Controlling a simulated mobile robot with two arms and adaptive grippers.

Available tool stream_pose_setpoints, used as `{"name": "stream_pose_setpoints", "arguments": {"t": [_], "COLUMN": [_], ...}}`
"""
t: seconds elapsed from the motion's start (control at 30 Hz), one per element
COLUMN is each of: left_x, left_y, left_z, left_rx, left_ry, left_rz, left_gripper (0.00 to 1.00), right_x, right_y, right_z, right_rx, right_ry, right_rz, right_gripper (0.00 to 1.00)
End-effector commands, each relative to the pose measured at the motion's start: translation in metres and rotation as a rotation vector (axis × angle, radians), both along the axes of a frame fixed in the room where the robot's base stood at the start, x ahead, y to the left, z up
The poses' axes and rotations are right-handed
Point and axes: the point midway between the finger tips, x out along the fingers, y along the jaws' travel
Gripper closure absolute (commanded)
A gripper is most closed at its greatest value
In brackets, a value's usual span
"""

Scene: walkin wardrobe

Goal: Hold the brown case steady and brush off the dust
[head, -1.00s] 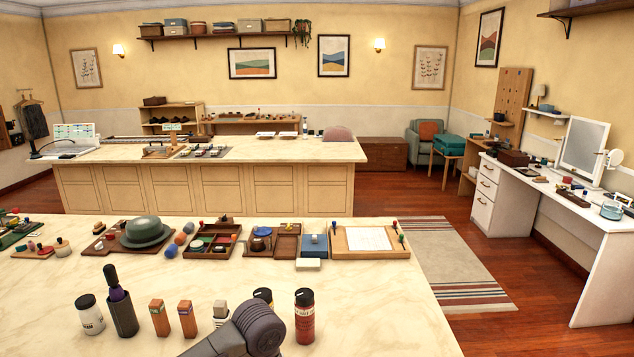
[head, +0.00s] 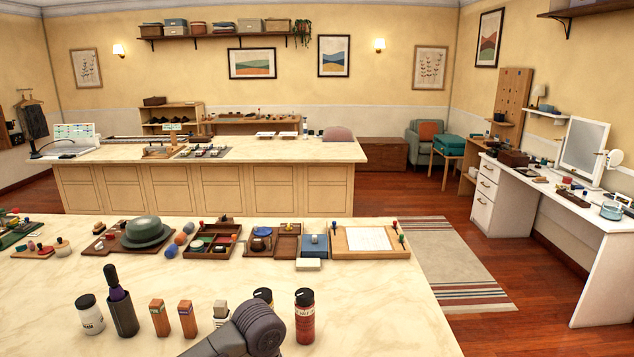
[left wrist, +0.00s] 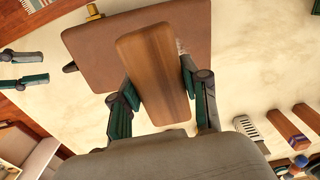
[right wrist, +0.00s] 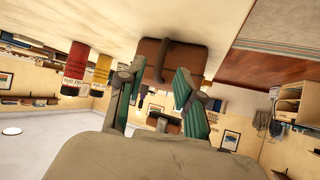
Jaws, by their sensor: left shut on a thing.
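My left gripper (left wrist: 158,82) is shut on a wooden-backed brush (left wrist: 152,60). A little pale bristle shows at the brush's right edge. The brown case (left wrist: 98,42) lies behind the brush on the pale marble top, with a brass fitting at its far edge. Whether the bristles touch it is hidden. My right gripper (right wrist: 161,82) is open, its teal fingers apart, facing the case (right wrist: 190,60) and its dark handle (right wrist: 164,64). It also shows in the left wrist view (left wrist: 24,69), left of the case and apart from it. The case is outside the head view.
On the marble top stand a white-labelled jar (head: 89,314), a dark holder with a purple-handled tool (head: 122,312), wooden blocks (head: 159,317) and a red bottle (head: 304,316). Trays and a green hat (head: 145,231) line the far edge. Marble between them is clear.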

Motion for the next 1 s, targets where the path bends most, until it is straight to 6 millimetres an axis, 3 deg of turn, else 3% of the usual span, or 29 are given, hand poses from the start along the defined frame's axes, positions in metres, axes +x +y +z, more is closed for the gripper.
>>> {"name": "stream_pose_setpoints", "arguments": {"t": [0.6,1.0], "left_x": [0.000,0.000], "left_y": [0.000,0.000], "left_z": [0.000,0.000], "left_rx": [0.000,0.000], "left_ry": [0.000,0.000], "left_rz": [0.000,0.000], "left_gripper": [0.82,0.82], "right_x": [0.024,0.026], "right_y": [0.048,0.053], "right_z": [-0.035,-0.040], "right_rx": [0.005,0.003], "right_ry": [0.003,0.003], "right_rz": [0.003,0.002], "right_gripper": [0.65,0.65]}}
